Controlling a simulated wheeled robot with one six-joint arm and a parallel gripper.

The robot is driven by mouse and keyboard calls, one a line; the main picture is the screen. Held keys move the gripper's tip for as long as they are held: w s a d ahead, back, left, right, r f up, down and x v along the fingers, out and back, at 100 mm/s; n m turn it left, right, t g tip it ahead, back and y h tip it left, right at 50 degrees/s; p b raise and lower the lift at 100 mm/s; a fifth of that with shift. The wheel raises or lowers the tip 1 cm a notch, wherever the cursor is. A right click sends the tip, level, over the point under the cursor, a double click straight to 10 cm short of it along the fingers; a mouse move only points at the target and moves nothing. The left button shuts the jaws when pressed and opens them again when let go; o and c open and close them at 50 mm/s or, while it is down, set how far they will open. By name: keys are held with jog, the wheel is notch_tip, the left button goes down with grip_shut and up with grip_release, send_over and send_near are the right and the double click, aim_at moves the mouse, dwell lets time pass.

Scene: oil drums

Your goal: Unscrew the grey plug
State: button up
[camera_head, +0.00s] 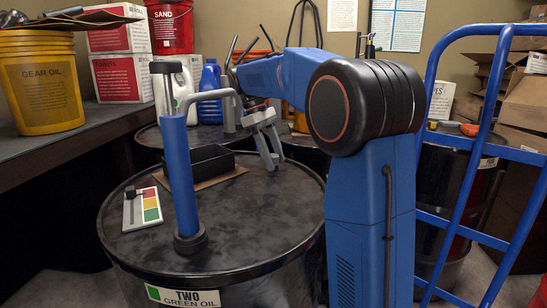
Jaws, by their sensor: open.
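A black drum (265,245) labelled "TWO GREEN OIL" stands in front of me. I cannot make out a grey plug on its dark lid; my gripper, the black tray or the pump may hide it. My gripper (273,163) reaches over the far right part of the lid, pointing down, with its fingers apart and nothing visible between them. A blue hand pump (181,175) with a grey spout stands upright on the near part of the lid.
A black tray (207,164) on a brown sheet and a small colour-marked gauge card (141,208) lie on the lid. Jugs (210,92) stand behind. A blue hand truck (462,215) and another drum stand right. A bench with a yellow bucket (40,85) is left.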

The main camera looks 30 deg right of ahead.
jog(key=shift+c, duration=0.5)
grip_shut()
jog(key=n+t+h, duration=0.1)
jog(key=n, duration=0.4)
jog(key=shift+n+t+h, duration=0.3)
jog(key=shift+n+t, duration=0.1)
jog(key=shift+n, duration=0.3)
jog(key=n+t, duration=0.1)
jog(key=n, duration=0.2)
jog(key=shift+n+t, duration=0.3)
jog(key=shift+n, duration=0.1)
jog(key=shift+n+t, duration=0.4)
jog(key=shift+n, duration=0.8)
